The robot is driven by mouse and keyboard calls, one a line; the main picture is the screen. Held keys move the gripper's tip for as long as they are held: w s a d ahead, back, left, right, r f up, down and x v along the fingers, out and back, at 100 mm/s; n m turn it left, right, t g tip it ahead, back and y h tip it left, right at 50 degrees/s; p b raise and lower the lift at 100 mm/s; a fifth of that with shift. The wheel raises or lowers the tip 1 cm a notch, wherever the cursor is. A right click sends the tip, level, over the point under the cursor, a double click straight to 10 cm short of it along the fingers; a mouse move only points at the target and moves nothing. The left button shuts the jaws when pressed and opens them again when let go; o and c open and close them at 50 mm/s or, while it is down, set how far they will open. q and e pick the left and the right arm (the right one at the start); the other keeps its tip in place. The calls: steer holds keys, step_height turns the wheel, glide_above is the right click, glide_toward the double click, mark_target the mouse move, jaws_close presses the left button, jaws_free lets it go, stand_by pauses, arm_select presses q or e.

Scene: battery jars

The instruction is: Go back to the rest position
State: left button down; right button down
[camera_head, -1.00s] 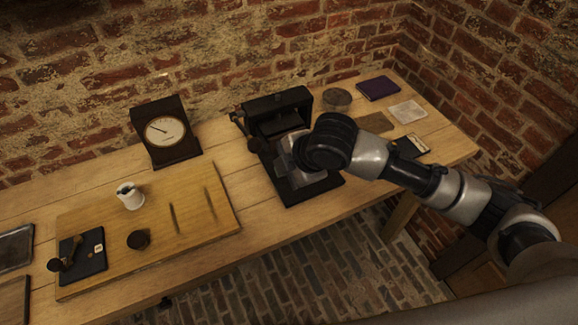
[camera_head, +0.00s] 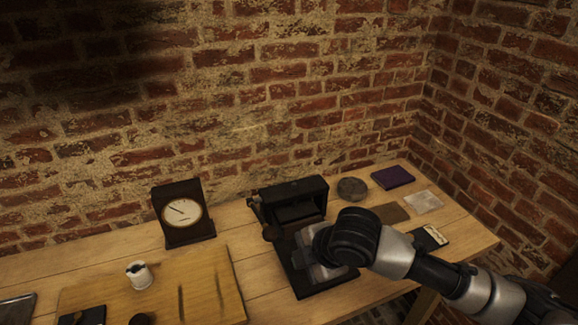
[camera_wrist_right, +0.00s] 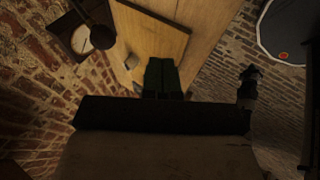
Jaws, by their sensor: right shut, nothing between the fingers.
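My right arm comes in from the right in the head view. Its hand (camera_head: 318,254) is over the base of a black press-like device (camera_head: 291,200) on the table, and my wrist hides its fingertips. In the right wrist view the two dark green fingers (camera_wrist_right: 161,66) lie side by side, shut, with nothing seen between them. Whether the hand touches the device cannot be told. My left gripper is in neither view.
The wooden table (camera_head: 245,258) runs along a brick wall. A dial gauge (camera_head: 181,212), a wooden board (camera_head: 205,285) and a white jar (camera_head: 138,275) are left of the device. A round grey disc (camera_head: 351,189), purple book (camera_head: 393,178) and pale sheet (camera_head: 423,201) lie right.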

steer(key=s+f+m, duration=0.4)
steer(key=s+m, duration=0.3)
steer(key=s+d+f+m+g+h, duration=0.1)
steer(key=s+d+f+m+h, duration=0.25)
steer(key=s+d+m, duration=0.4)
steer(key=s+d+f+m+h, duration=0.2)
steer(key=s+d+f+m, duration=0.35)
steer(key=s+d, duration=0.25)
step_height(320, 180, down, 23)
steer(key=g, duration=0.1)
steer(key=s+d+f+g, duration=0.1)
steer(key=s+d+f, duration=0.1)
steer(key=s+f, duration=1.4)
step_height(320, 180, down, 2)
steer(key=shift+s+d+g, duration=0.2)
steer(key=shift+s+g, duration=0.05)
steer(key=shift+g, duration=0.05)
